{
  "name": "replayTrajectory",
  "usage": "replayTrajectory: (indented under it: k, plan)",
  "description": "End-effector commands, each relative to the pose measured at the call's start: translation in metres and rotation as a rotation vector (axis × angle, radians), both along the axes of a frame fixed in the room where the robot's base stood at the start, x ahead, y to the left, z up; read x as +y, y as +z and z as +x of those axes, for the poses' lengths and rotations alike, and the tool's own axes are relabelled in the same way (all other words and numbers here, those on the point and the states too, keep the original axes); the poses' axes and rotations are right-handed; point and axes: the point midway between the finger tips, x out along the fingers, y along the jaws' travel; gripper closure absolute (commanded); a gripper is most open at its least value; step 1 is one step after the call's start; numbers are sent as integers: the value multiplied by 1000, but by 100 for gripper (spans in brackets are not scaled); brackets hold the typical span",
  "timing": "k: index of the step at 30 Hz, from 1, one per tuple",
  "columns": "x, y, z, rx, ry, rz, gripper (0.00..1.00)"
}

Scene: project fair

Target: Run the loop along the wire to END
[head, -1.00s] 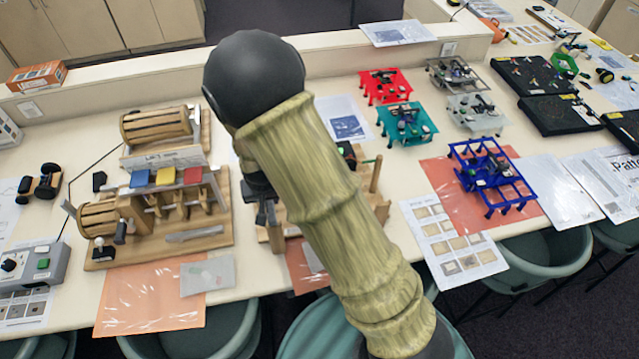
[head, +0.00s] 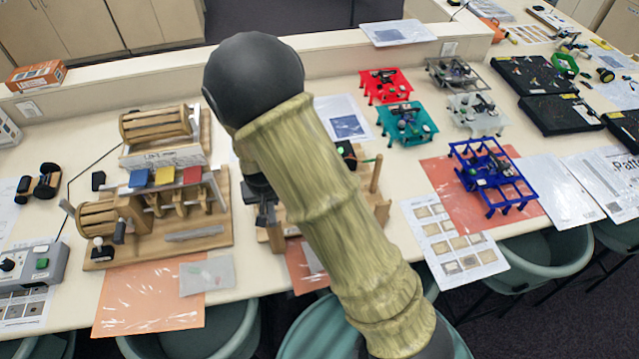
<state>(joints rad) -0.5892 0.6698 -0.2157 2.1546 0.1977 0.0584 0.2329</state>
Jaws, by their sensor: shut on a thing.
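My arm crosses the middle of the head view and covers most of a wooden stand (head: 381,208). An upright wooden post (head: 376,174) shows at its right, with a short green piece (head: 370,160) and a small black part (head: 345,153) close by. My gripper (head: 266,214) is a dark shape left of my arm, over the left part of the stand. It is shut on the loop, but its fingertips and the loop are largely hidden. The wire and the END mark cannot be made out behind my arm.
A wooden machine (head: 160,232) with coloured blocks stands close on the left. A grey control box (head: 38,264) is at the far left. Red (head: 383,86), teal (head: 406,121) and blue (head: 490,176) frames stand to the right. An orange sheet (head: 150,300) lies at the front edge.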

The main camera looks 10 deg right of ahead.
Motion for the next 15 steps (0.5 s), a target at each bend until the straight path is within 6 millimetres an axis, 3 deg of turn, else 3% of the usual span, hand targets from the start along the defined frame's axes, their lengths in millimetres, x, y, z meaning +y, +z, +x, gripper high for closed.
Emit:
replayTrajectory:
  k: [13,14,15]
  plan:
    - [0,0,0,0,0,0,95]
    - [0,0,0,0,0,0,77]
    - [0,0,0,0,0,0,69]
